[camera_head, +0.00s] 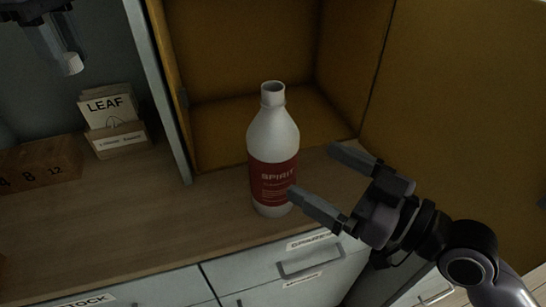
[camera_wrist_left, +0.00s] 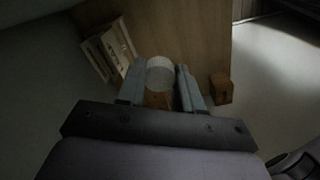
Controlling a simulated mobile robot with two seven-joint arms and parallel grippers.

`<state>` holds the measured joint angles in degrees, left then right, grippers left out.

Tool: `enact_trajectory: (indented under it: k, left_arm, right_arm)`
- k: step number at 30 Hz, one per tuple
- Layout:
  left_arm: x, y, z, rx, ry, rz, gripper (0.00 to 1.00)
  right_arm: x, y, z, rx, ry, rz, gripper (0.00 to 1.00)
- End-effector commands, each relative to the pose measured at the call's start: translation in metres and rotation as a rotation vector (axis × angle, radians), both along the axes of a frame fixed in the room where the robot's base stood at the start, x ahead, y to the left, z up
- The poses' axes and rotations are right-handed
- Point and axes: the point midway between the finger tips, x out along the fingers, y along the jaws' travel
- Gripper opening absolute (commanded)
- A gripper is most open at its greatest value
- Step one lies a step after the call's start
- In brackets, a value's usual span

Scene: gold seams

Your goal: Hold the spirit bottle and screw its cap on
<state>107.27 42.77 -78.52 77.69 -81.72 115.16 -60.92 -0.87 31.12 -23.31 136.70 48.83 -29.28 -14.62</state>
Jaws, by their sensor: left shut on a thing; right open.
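The spirit bottle (camera_head: 272,140) stands upright and open-necked on the wooden counter, white with a red label reading SPIRIT. My left gripper (camera_head: 62,48) is at the top left of the head view, well above the counter and apart from the bottle. It is shut on the white cap (camera_head: 71,64), which also shows between the fingers (camera_wrist_left: 160,82) in the left wrist view. My right gripper (camera_head: 322,178) is open. One finger reaches the bottle's lower right side in the picture, the other is further back to the right; whether it touches the bottle I cannot tell.
A LEAF card box (camera_head: 120,138) and a wooden block with numbers (camera_head: 42,163) stand at the left of the counter (camera_head: 150,215). An open ochre cabinet (camera_head: 250,50) is behind the bottle. Drawers with a handle (camera_head: 312,262) lie below the front edge.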

Motion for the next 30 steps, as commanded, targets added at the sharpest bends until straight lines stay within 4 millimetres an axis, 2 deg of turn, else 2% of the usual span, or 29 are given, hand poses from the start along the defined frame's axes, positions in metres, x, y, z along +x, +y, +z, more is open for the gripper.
enact_trajectory:
  k: [9,24,30]
  left_arm:
    - [0.000,0.000,0.013,0.000,0.000,0.000,0.08]
    - [0.000,0.000,0.015,0.000,0.000,0.000,0.08]
    - [0.000,0.000,0.025,0.000,0.000,0.000,0.08]
  right_arm:
    - [0.025,0.031,0.002,0.002,0.000,-0.001,1.00]
    - [0.030,0.038,0.001,0.000,0.000,0.000,1.00]
    - [0.045,0.055,0.006,0.003,0.001,0.000,1.00]
